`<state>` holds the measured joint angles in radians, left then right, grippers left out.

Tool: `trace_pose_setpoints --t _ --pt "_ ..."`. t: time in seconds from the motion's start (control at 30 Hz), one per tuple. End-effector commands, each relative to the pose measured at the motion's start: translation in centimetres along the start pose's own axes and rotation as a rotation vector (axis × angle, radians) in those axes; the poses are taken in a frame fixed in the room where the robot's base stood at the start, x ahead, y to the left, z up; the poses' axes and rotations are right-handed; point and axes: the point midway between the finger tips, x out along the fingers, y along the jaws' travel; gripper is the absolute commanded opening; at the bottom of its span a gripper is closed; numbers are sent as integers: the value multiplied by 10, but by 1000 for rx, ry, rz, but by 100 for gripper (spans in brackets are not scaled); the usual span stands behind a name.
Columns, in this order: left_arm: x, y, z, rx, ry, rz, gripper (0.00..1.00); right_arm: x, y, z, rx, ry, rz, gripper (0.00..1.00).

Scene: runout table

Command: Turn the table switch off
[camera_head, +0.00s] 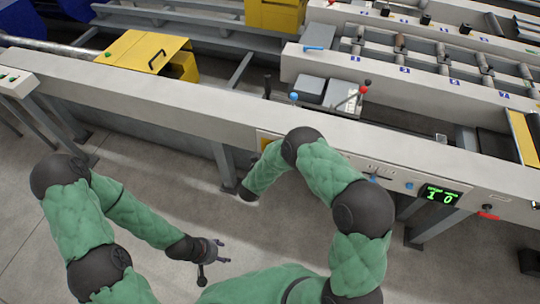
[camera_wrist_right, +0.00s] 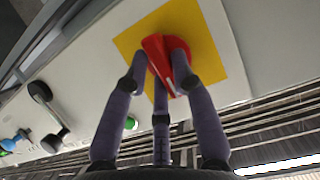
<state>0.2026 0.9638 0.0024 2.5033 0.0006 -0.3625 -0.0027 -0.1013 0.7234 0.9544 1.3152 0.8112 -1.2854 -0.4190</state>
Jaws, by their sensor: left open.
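In the right wrist view the table switch is a red rotary knob (camera_wrist_right: 157,47) on a yellow square plate (camera_wrist_right: 213,57). A pale mark shows on its handle, toward the lower right. My right gripper (camera_wrist_right: 162,62) has its fingers spread around the knob; whether they press on it I cannot tell. In the head view part of the yellow plate (camera_head: 265,139) shows on the table's front face, and my right forearm hides the knob and right gripper. My left gripper (camera_head: 212,250) is open and empty, low over the floor, away from the table.
The grey runout table (camera_head: 215,108) runs across the head view. A green-lit display (camera_head: 438,195) and a red-handled control (camera_head: 488,211) sit on its front face, right of my right arm. Small levers (camera_head: 362,88) stand behind the front beam. The floor in front is clear.

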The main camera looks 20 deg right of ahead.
Motion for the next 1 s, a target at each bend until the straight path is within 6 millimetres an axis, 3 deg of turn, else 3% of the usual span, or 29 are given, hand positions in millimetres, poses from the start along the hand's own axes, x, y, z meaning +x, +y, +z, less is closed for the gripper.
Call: trace_pose_setpoints --t 0.03,0.07,0.37,0.53,1.0 --pt "0 0 0 0 0 0 56 0 0 0 0 0 0 42" --pt "0 0 0 0 0 0 56 0 0 0 0 0 0 49" --pt "0 0 0 0 0 0 56 0 0 0 1 0 -1 49" --pt "0 0 0 0 0 0 56 -10 -1 -1 1 1 -2 49" --pt "0 0 0 0 0 0 56 -95 -1 0 -1 1 -5 49"
